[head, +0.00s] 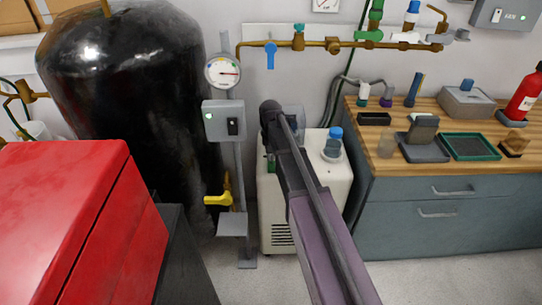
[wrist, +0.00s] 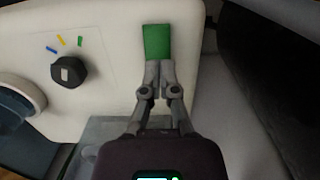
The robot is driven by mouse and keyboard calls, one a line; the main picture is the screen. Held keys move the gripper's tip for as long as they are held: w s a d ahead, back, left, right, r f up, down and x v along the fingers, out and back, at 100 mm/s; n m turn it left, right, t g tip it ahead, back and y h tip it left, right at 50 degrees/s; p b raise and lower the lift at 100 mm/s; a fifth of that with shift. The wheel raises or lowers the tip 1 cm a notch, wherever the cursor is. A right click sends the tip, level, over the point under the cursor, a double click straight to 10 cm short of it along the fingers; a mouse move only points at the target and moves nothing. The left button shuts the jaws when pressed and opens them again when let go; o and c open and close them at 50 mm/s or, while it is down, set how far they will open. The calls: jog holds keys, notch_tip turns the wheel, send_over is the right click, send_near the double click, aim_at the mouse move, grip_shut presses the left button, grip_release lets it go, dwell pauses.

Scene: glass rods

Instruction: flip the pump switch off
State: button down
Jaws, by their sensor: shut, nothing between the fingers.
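The white pump unit (head: 335,190) stands on the floor between the black tank and the bench, partly hidden behind my arm. In the wrist view its white panel (wrist: 110,25) carries a green rectangular switch (wrist: 157,42) and a black knob (wrist: 68,72) with blue, yellow and green marks. My gripper (wrist: 159,68) is shut and empty. Its fingertips are at the lower edge of the green switch in the picture; I cannot tell whether they touch it. In the head view my arm hides the fingers. Which way the switch is tipped is unclear.
A grey box (head: 223,113) with a green light and black switch stands on a post to the left, above a yellow valve handle (head: 218,199). A blue-capped jar (head: 334,145) sits on the pump. The bench (head: 440,190) closes off the right side.

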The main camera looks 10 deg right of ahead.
aim_at(271, 170)
notch_tip(271, 170, up, 11)
jog(key=s+p, duration=0.1)
jog(key=p, duration=0.9)
jog(key=shift+s+a, duration=0.15)
jog(key=shift+s, duration=0.2)
jog(key=shift+f, duration=0.1)
jog(key=s+d+r+n+p, duration=0.1)
jog(key=s+r+p, duration=0.3)
jog(key=s, duration=0.6)
jog(key=s+d+r+t+p, duration=0.1)
jog(key=s+r+p, duration=0.3)
jog(key=s, duration=0.6)
jog(key=shift+d+n, duration=0.4)
jog(key=shift+d, duration=0.1)
dwell(0.6)
